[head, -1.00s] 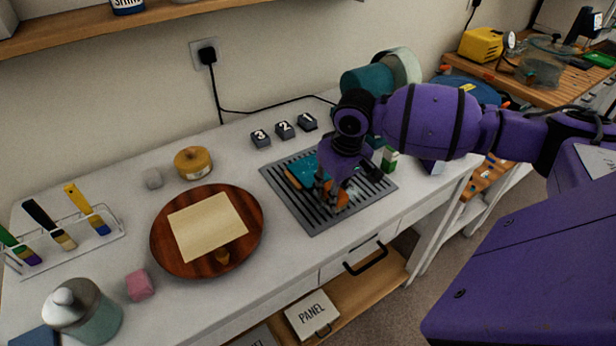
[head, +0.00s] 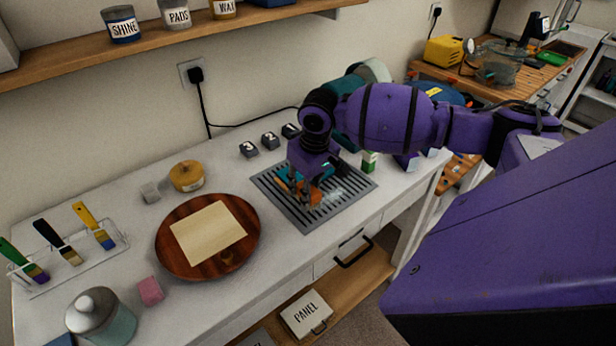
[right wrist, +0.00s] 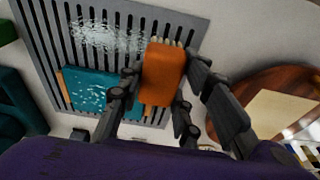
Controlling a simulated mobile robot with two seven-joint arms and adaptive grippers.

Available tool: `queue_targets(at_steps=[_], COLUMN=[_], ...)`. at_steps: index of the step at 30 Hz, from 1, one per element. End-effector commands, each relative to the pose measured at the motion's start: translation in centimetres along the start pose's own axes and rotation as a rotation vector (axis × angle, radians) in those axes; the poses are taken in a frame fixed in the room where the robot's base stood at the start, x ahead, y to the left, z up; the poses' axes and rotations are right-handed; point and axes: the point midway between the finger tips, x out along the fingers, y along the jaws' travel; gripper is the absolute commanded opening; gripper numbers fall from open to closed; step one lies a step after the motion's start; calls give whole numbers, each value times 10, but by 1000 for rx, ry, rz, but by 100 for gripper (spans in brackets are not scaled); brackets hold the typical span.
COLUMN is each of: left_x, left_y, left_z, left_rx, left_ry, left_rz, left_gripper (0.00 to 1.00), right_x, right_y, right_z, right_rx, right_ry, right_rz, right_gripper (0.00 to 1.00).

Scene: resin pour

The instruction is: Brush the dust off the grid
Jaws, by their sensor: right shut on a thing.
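The grey slotted grid (head: 345,205) lies on the white worktop, right of the round wooden board. In the right wrist view the grid (right wrist: 190,22) carries a patch of whitish dust (right wrist: 108,38) and a teal piece with pale specks (right wrist: 90,88). My right gripper (head: 307,196) is low over the grid. It is shut on an orange-handled brush (right wrist: 163,75), whose pale bristles point at the grid beside the dust patch. Whether the bristles touch it I cannot tell. The brush is partly hidden by the fingers in the head view. My left gripper is not in view.
The wooden board (head: 170,255) with a pale sheet (head: 208,233) stands to the left. Several blocks, including the numbered ones (head: 270,140), sit behind the grid. A small green and white box (head: 369,162) stands close to its right edge. A rack (head: 65,262) holds brushes at far left.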

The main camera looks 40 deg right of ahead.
Motion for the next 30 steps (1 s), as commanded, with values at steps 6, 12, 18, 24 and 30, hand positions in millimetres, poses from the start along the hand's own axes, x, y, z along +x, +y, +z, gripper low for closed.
queue_targets(at_steps=[6, 12, 18, 24, 30], left_x=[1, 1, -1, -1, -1], left_y=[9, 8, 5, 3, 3], left_z=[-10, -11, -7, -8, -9], left_rx=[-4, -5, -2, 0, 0], left_ry=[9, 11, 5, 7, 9], left_rz=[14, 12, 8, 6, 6], left_gripper=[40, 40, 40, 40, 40], right_x=[-23, -35, -37, -37, -37], right_y=[4, 8, 8, 8, 7], right_z=[-2, -6, -6, -6, -7], right_rx=[1, 1, 1, 1, 0], right_ry=[6, 2, 0, 0, 1], right_rz=[1, 1, 0, 0, -1], right_gripper=[11, 11, 11, 11, 11])
